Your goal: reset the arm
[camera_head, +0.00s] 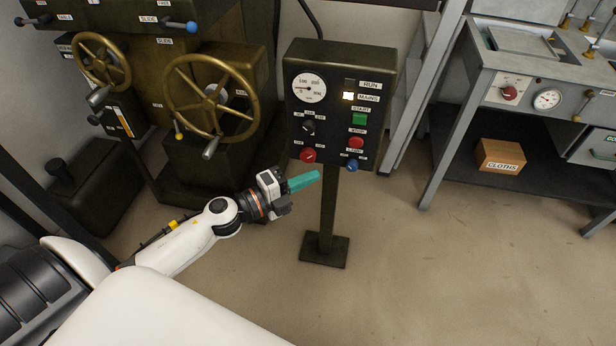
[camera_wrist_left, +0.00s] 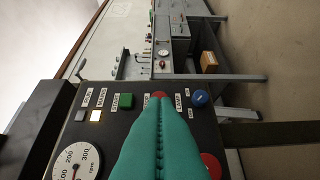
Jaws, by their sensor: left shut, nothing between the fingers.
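My left arm (camera_head: 185,240) reaches in from the left in the head view. Its gripper, with teal fingers (camera_head: 303,181), is shut and empty just in front of the lower part of the control panel (camera_head: 343,95). In the left wrist view the shut teal fingers (camera_wrist_left: 160,140) point at the panel and cover part of its lower middle. I cannot tell whether the fingertips touch the panel. The red stop button (camera_wrist_left: 159,94) shows at their tips. The green start button (camera_head: 359,119) and the lit mains lamp (camera_head: 348,96) are uncovered. My right gripper is out of view.
The panel stands on a post with a square foot (camera_head: 325,250). A machine with brass handwheels (camera_head: 211,97) stands at the left. A grey bench (camera_head: 530,65) with a cloths box (camera_head: 500,156) on its lower shelf is at the right. The floor in front is clear.

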